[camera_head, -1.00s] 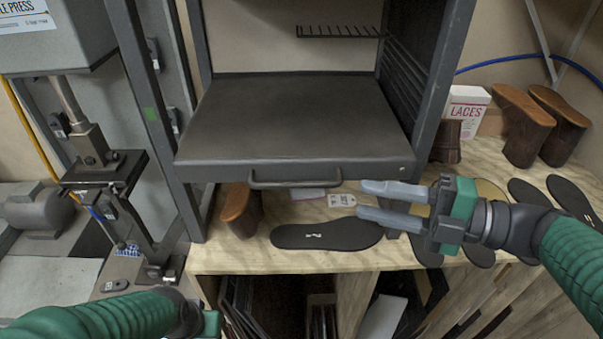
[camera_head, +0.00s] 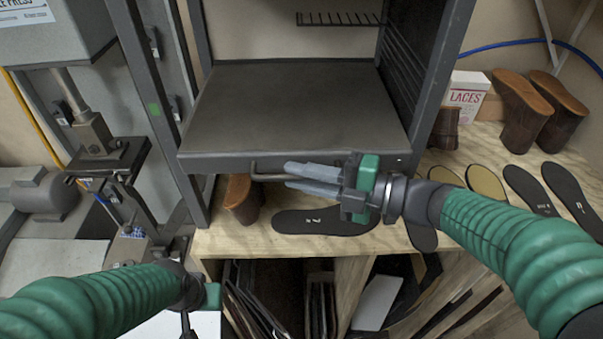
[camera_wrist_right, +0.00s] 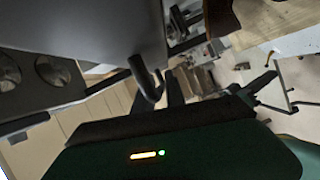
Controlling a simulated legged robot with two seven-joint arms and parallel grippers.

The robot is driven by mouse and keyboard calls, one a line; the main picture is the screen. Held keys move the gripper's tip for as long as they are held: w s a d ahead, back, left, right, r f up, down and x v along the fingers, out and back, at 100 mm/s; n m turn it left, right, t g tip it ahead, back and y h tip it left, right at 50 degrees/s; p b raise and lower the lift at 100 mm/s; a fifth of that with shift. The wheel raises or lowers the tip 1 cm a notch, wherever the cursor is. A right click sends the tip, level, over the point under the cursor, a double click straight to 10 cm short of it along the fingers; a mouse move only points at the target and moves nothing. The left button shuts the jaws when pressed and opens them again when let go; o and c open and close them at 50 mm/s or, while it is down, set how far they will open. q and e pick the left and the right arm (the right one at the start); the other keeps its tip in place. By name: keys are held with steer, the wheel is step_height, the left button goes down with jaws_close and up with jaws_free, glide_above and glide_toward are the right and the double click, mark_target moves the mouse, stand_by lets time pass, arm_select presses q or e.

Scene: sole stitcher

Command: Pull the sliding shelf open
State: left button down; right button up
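The sliding shelf (camera_head: 300,108) is a flat dark grey slab between the uprights of a metal frame. Its bar handle (camera_head: 254,171) runs along the front edge, with the right part hidden behind my right gripper (camera_head: 287,176). That gripper points left, with its fingers parted, one above and one below the handle's line; firm contact cannot be told. The handle (camera_wrist_right: 148,84) also shows in the right wrist view, close to the gripper. My left gripper (camera_head: 211,297) is low at left, away from the shelf, its fingers not clearly shown.
Below the shelf is a wooden bench (camera_head: 240,238) with a brown shoe form (camera_head: 241,198) and a dark sole (camera_head: 315,221). More soles, brown shoe forms (camera_head: 530,108) and a laces box (camera_head: 466,92) are at right. A press (camera_head: 105,155) stands at left.

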jaws_close()
steer(key=shift+s+f, duration=0.1)
steer(key=shift+f, duration=0.05)
stand_by(1.0)
